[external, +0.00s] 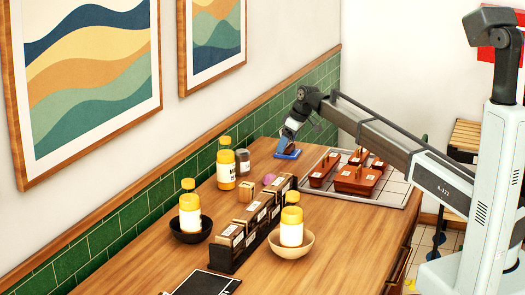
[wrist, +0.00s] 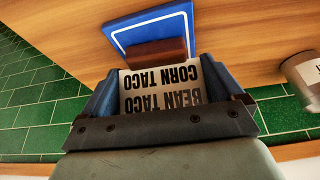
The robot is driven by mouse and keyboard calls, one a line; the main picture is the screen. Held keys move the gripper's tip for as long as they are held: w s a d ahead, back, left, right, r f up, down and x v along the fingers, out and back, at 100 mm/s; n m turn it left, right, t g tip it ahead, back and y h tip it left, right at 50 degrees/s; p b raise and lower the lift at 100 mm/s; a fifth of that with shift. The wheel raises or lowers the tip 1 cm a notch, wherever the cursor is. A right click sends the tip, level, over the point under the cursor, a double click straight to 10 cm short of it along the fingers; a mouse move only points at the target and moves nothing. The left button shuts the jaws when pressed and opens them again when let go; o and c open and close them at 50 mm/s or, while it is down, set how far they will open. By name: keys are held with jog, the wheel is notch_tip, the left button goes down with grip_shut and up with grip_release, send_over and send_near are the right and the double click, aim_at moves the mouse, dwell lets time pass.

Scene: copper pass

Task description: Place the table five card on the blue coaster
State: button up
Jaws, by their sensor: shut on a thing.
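The blue coaster (external: 288,155) lies on the wooden counter near the tiled wall. It also shows in the wrist view (wrist: 120,38) as a blue plate with a white border line. My gripper (external: 288,139) is low over the coaster. In the wrist view, its blue fingers (wrist: 158,78) are shut on a card (wrist: 160,94) reading "BEAN TACO" and "CORN TACO". A brown base (wrist: 155,53) at the card's far end overlaps the coaster in the picture. I cannot tell whether it touches the coaster. No table number is readable on the card.
A pale tray (external: 385,192) with several brown containers is right of the coaster. A jar (external: 242,161) and a yellow bottle (external: 226,165) stand to its left. A dark rack (external: 240,245), a black bowl (external: 190,233) and a tan bowl (external: 291,246) are nearer the camera.

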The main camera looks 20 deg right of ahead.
jog(key=shift+f, duration=0.1)
jog(key=o, duration=0.7)
jog(key=shift+c, duration=0.2)
jog(key=v, duration=1.2)
